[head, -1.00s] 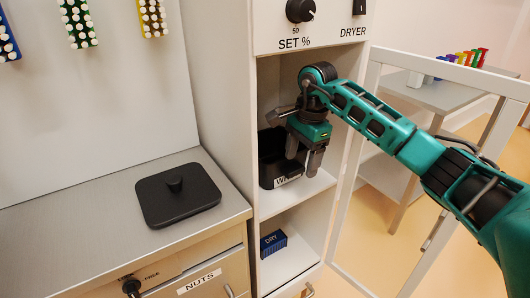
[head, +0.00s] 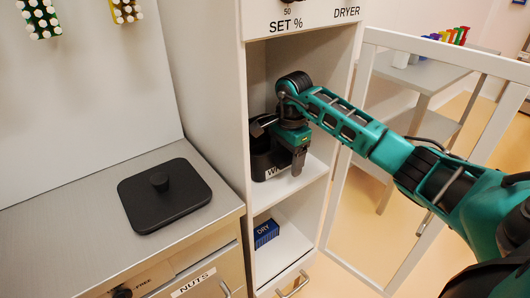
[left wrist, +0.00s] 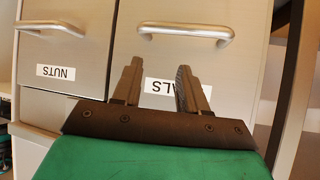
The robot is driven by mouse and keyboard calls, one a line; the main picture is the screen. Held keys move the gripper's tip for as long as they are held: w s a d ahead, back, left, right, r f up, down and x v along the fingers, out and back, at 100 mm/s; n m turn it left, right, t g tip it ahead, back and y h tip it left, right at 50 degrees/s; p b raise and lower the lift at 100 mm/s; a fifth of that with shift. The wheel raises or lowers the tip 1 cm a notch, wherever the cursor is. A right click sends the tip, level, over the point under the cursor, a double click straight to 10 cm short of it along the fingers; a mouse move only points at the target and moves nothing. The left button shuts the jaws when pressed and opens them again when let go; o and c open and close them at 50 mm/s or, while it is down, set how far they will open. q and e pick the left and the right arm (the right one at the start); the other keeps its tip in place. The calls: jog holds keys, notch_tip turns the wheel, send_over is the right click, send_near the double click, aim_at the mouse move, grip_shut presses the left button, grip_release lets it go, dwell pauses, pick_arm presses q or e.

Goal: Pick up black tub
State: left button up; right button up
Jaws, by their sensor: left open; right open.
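The black tub (head: 262,163) stands on the upper shelf inside the dryer cabinet, with a white label partly hidden on its front. My right gripper (head: 298,165) reaches into the cabinet from the right and points down at the tub's right side. It covers part of the tub; whether a finger is inside the tub or touching it I cannot tell. My left gripper (left wrist: 155,85) is open and empty in the left wrist view, in front of closed drawers.
A black lid with a knob (head: 165,195) lies on the counter (head: 90,190). A blue box labelled DRY (head: 266,233) sits on the lower shelf. The open dryer door (head: 337,180) stands right of the cabinet.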

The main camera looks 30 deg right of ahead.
jog(key=shift+c, duration=0.5)
jog(key=c, duration=1.1)
jog(key=shift+r, duration=0.1)
